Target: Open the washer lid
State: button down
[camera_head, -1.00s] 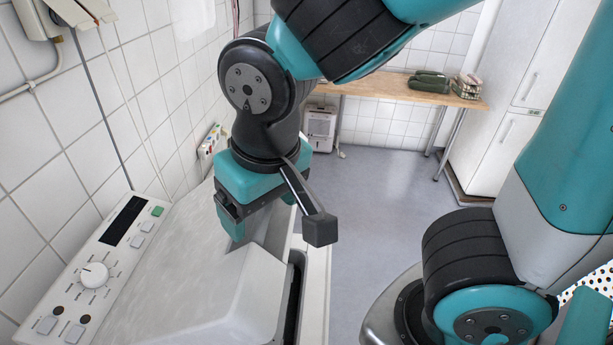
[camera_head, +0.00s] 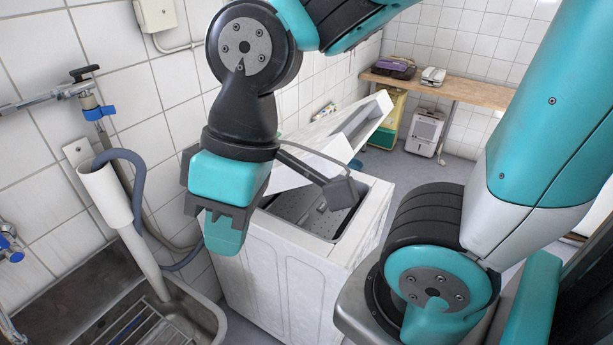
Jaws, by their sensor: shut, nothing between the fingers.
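The white washer (camera_head: 275,271) stands in the middle of the head view. Its lid (camera_head: 372,122) is raised and tilted up at the back. The top opening shows a grey perforated drum (camera_head: 318,215). My gripper (camera_head: 222,236) points down with its fingers together and empty. In the picture it is at the left of the opening, in front of the washer's left front corner, and appears apart from the lid. My arm covers part of the lid and of the wall side of the washer.
A metal sink (camera_head: 205,318) with a grey drain hose (camera_head: 139,190) and taps is at left. A wooden bench (camera_head: 455,92) stands at the back, with a white dehumidifier (camera_head: 424,131) and a yellow object (camera_head: 388,122) below. Grey floor shows between washer and bench.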

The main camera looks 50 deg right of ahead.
aim_at(340, 135)
jog(key=u, duration=0.35)
jog(key=k, duration=0.95)
jog(key=z, duration=1.1)
jog(key=i, duration=0.5)
jog(key=z, duration=0.05)
